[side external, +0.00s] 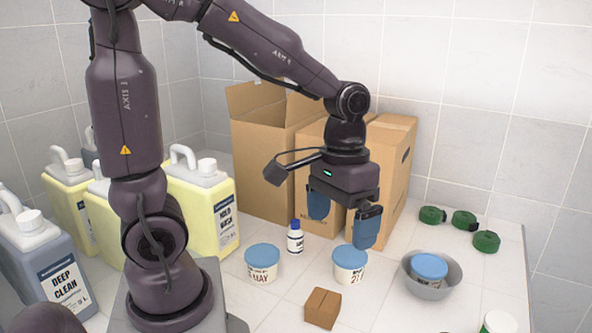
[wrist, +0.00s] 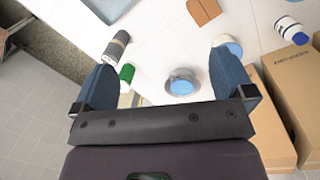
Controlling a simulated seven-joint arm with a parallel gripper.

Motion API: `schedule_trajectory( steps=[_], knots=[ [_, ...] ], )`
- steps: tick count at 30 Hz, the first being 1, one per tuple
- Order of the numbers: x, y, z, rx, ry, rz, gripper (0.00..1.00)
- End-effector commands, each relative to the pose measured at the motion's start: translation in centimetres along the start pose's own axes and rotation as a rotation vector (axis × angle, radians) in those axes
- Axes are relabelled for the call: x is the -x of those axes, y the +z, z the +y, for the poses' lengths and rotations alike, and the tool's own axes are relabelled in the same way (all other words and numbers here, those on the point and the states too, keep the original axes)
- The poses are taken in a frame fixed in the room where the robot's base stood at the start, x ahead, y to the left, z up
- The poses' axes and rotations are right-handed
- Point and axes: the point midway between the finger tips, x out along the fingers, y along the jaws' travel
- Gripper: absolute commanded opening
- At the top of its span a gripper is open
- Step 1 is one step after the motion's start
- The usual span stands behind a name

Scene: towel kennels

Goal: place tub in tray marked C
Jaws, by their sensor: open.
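Two white tubs with blue lids stand on the light tiled surface in the side view: a left tub (side external: 262,264) and a right tub (side external: 349,268) with dark print. A third blue-lidded tub (side external: 430,266) sits inside a grey bowl (side external: 428,291); it also shows in the wrist view (wrist: 182,86). My gripper (side external: 343,222) is open and empty, above the surface near the right tub. In the wrist view, one tub (wrist: 229,44) is partly behind the right finger. A pale tray-like container (wrist: 106,8) is cut off at the top left; no letter C is legible.
Green rolls (side external: 465,220) lie at the right. Cardboard boxes (side external: 262,150) stand behind my gripper, large jugs (side external: 205,210) at the left.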

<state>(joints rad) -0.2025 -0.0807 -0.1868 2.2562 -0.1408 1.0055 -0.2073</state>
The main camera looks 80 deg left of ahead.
Motion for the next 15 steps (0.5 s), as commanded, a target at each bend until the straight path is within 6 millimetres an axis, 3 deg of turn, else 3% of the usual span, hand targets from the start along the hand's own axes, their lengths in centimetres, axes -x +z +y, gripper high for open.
schedule_trajectory(
  steps=[1,6,15],
  knots=[
    [1.7,0.9,-0.3,-0.049,-0.009,0.089,1.00],
    [5.3,3.5,-1.4,-0.192,-0.025,0.324,1.00],
    [7.6,6.0,-2.7,-0.316,-0.022,0.530,1.00]
  ],
)
